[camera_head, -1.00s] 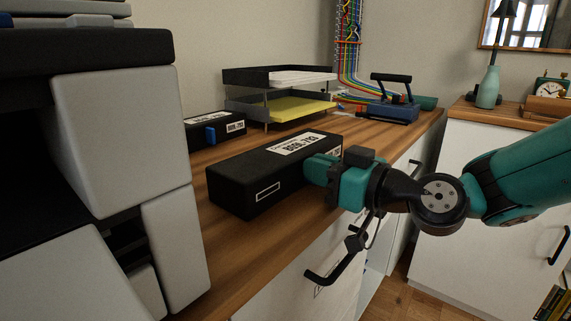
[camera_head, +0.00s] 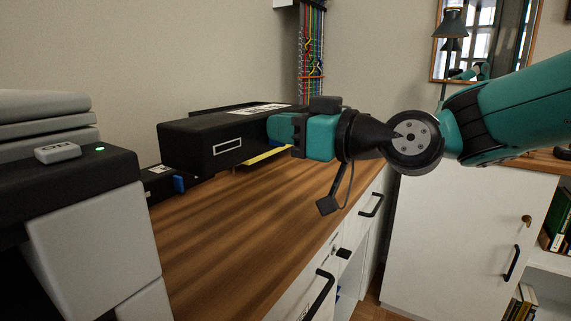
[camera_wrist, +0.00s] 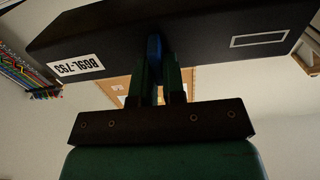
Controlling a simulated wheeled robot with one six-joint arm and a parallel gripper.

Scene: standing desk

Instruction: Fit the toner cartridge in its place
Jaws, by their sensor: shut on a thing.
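The toner cartridge (camera_head: 210,145) is a long black box with a white code label on top and a white outlined rectangle on its end. It hangs level above the desk, left of centre in the head view. My gripper (camera_head: 287,132) is shut on it from the right. In the wrist view the fingers (camera_wrist: 158,72) close on a blue tab on the cartridge (camera_wrist: 210,35). The printer (camera_head: 85,225), grey and black with a green light, stands at the left, apart from the cartridge. A dark opening shows at the lower left, partly cut off by the picture edge.
A smaller black box (camera_head: 158,184) with a blue tab lies on the wooden desk (camera_head: 240,225), partly behind the cartridge. A paper tray with yellow sheets (camera_head: 268,158) is mostly hidden behind it. The desk front is clear. A white cabinet (camera_head: 455,240) stands at the right.

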